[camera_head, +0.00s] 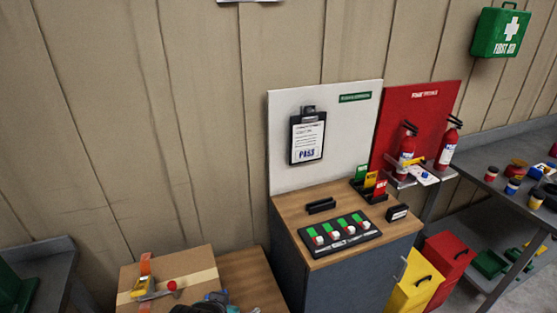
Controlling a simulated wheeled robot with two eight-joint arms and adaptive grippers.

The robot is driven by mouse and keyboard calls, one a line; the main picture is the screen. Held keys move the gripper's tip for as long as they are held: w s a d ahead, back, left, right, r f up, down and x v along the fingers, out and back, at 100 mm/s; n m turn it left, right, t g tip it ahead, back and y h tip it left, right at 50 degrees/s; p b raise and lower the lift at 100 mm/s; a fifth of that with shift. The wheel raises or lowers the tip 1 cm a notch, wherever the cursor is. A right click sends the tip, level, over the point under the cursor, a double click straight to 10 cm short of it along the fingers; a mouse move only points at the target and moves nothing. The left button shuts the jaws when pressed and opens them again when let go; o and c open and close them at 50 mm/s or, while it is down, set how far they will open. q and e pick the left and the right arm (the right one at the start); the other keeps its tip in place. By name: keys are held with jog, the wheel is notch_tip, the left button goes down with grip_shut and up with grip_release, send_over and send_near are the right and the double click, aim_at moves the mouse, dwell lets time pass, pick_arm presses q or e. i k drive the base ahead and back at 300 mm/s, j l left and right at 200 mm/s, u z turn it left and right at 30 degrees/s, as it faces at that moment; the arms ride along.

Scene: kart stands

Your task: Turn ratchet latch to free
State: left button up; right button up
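A ratchet latch (149,287) with yellow and grey parts sits on top of a cardboard box (195,265) at the lower left. An orange strap (145,265) runs over the box beside it. A red knob (172,284) shows just right of the ratchet, at the end of what looks like a short lever. Whether the latch is locked or free is too small to tell. The box's lower part is cut off by the picture edge.
A cabinet (340,282) with a panel of switches (340,232) stands to the right. Fire extinguishers (406,149) and a grey table (480,185) are farther right.

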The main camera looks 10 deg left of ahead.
aim_at(172, 285)
jog(key=u, duration=1.55)
jog(key=i+j+z, duration=0.25)
jog(key=j+z, duration=0.25)
